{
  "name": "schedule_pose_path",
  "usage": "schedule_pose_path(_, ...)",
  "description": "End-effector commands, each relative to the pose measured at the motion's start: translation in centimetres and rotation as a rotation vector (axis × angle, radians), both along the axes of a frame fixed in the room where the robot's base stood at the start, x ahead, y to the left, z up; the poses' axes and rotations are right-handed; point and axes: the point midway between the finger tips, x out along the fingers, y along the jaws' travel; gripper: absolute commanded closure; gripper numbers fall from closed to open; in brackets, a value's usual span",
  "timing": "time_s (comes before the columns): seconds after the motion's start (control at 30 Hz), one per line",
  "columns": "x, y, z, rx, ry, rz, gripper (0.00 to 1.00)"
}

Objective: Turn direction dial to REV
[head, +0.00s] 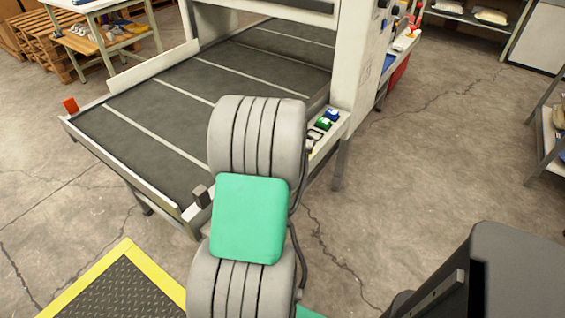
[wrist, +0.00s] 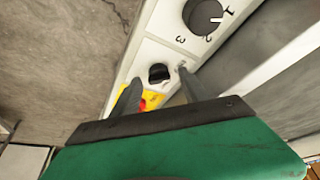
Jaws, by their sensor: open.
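In the wrist view, a small black knob (wrist: 158,71), which looks like the direction dial, sits on a white control panel (wrist: 160,52). No REV marking is readable. My gripper (wrist: 160,78) is open, with one finger on each side of the knob in the picture. Whether the fingers touch it I cannot tell. In the head view my arm hides the gripper and this knob.
A larger dark dial (wrist: 203,15) with numbers is farther up the panel. A yellow plate (wrist: 127,97) with a red part lies just below the knob, partly behind the fingers. The head view shows green (head: 322,124) and blue (head: 332,115) controls beside the conveyor bed (head: 150,110).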

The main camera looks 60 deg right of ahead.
Motion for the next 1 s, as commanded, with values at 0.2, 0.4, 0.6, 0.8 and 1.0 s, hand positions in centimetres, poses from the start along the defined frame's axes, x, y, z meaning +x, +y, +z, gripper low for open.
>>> schedule_pose_path(0.2,-0.6,1.0,3.2,-0.005,-0.002,0.0,0.48)
schedule_pose_path(0.4,-1.4,2.2,6.5,-0.003,-0.001,0.001,0.48)
schedule_pose_path(0.6,-1.6,2.6,7.2,0.0,-0.001,0.0,0.48)
schedule_pose_path(0.8,-1.5,2.6,7.1,0.0,0.0,0.0,0.48)
schedule_pose_path(1.0,1.2,4.6,8.7,0.001,0.002,0.06,0.48)
